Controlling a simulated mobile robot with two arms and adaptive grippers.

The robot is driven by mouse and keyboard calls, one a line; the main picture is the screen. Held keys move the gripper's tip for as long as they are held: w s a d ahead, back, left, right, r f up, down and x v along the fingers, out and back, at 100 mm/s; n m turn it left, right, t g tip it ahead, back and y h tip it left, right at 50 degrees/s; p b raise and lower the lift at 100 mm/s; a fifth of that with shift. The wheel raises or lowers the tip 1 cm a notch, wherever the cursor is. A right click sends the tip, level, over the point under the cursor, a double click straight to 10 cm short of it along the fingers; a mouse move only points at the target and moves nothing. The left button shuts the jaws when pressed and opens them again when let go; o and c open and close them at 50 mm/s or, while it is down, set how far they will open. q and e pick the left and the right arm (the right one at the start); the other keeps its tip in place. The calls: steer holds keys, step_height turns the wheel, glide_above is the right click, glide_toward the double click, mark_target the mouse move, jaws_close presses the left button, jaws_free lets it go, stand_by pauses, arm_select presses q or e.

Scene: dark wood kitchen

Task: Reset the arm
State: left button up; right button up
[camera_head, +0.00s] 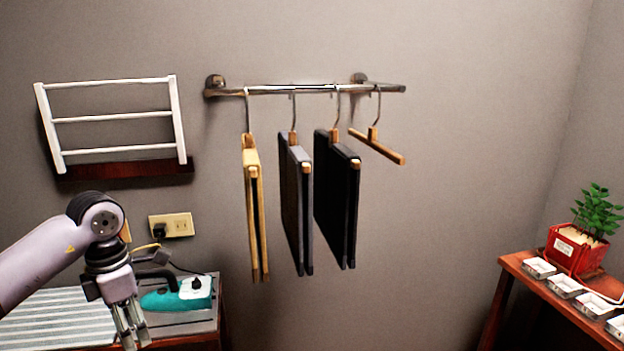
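My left arm comes in from the left, and my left gripper (132,338) points down over the ironing surface at lower left, beside the teal iron (180,296). Its fingers look close together and run near the bottom edge; I cannot tell whether they are fully shut, and I see nothing held. My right gripper and arm are not in view.
A wall rail (305,89) bears hangers with yellow (252,210), grey (296,210) and black (337,205) cloths, plus an empty hanger (378,146). A white rack (112,117) hangs at left. A side table (545,290) holds a potted plant (578,250) and several small white trays.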

arm_select(q)
steer(key=w+d+f+n+h, duration=0.25)
steer(key=d+f+h, duration=0.35)
steer(key=d, duration=0.4)
steer(key=w+d+f+n+h, duration=0.1)
steer(key=d+f+n+h, duration=0.2)
steer(key=d+f+h, duration=0.5)
steer(key=w+a+f+n+t+y, duration=0.1)
steer(key=w+f+n+t+y, duration=0.25)
steer(key=f+n+t, duration=1.15)
steer(key=s+a+f+n+g+y, duration=0.35)
steer(key=s+f+n, duration=0.5)
steer(key=f, duration=0.45)
steer(key=s+a+f+n+g+y, duration=0.2)
steer(key=s+a+f+n+y, duration=0.4)
steer(key=s+f, duration=0.55)
steer(key=s+f+n+g, duration=0.2)
steer(key=s+f, duration=0.2)
steer(key=s, duration=0.6)
steer(key=s+d+f+n+g, duration=0.1)
steer(key=s+f+n+g, duration=0.2)
steer(key=s, duration=0.8)
steer(key=s+f+n+g+y, duration=0.1)
steer(key=s+f+n+g, duration=0.2)
steer(key=s+f, duration=0.3)
steer(key=s, duration=0.5)
steer(key=shift+d, duration=0.3)
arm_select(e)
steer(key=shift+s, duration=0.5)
